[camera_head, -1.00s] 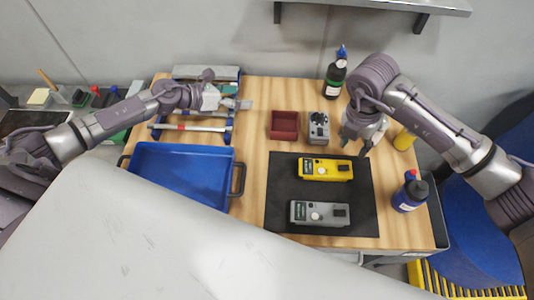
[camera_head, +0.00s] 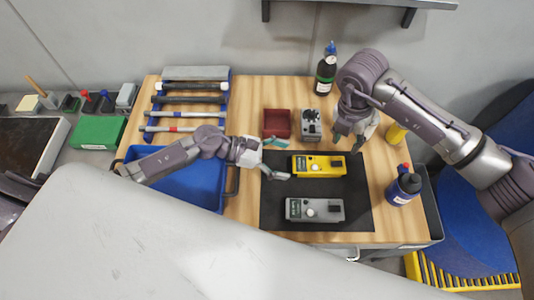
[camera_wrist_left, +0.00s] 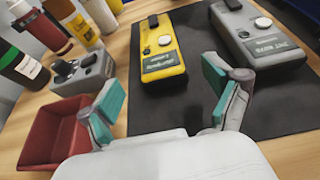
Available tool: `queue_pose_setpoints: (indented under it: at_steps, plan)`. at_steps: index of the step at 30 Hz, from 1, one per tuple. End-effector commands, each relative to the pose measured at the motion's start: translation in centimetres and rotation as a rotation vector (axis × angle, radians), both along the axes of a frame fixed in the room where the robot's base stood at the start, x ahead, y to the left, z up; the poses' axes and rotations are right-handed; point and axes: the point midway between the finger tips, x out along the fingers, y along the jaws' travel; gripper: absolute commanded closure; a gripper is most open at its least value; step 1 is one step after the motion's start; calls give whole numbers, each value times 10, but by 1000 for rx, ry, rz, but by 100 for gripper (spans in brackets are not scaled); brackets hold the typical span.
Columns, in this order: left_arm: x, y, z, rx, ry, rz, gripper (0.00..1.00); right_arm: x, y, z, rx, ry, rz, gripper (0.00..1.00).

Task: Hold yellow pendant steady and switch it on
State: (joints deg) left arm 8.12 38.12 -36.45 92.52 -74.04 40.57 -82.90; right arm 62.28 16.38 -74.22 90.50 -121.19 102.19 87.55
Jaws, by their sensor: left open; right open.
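The yellow pendant (camera_head: 319,166) lies on the black mat (camera_head: 352,190), with a round pale knob and a dark block on top. It also shows in the left wrist view (camera_wrist_left: 160,62), ahead of and between the fingers. My right gripper (camera_head: 350,138) is open and empty, above the table behind the pendant's right end.
A grey pendant (camera_head: 314,210) lies on the mat in front of the yellow one. Another grey device (camera_head: 311,125) and a red bin (camera_head: 277,123) stand behind. A blue tray (camera_head: 190,190) is left; bottles (camera_head: 404,186) stand right.

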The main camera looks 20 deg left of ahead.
Motion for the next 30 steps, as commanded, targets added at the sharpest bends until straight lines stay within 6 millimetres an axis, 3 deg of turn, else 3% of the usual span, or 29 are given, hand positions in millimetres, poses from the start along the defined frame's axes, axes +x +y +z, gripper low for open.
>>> queue_pose_setpoints:
  at_steps: [3, 10, 15, 24, 25, 30]
  plan:
    - [8, -22, -8, -3, 0, 2, 10, 0, 0, 0, 0, 0, 0, 58]
    - [18, -52, -23, -2, 2, 2, 10, 0, 0, 0, 0, 0, 0, 58]
    - [21, -63, -27, -1, 1, 2, 10, 0, 0, 0, 0, 0, 0, 58]
    - [22, -64, -29, 1, 1, 3, 10, 0, 0, 0, 0, 0, 0, 58]
    - [22, -64, -29, 1, 1, 3, 12, 0, 0, 0, 0, 0, 0, 58]
    - [22, -64, -28, 0, 2, 2, 40, 0, 0, 0, 0, 0, 0, 58]
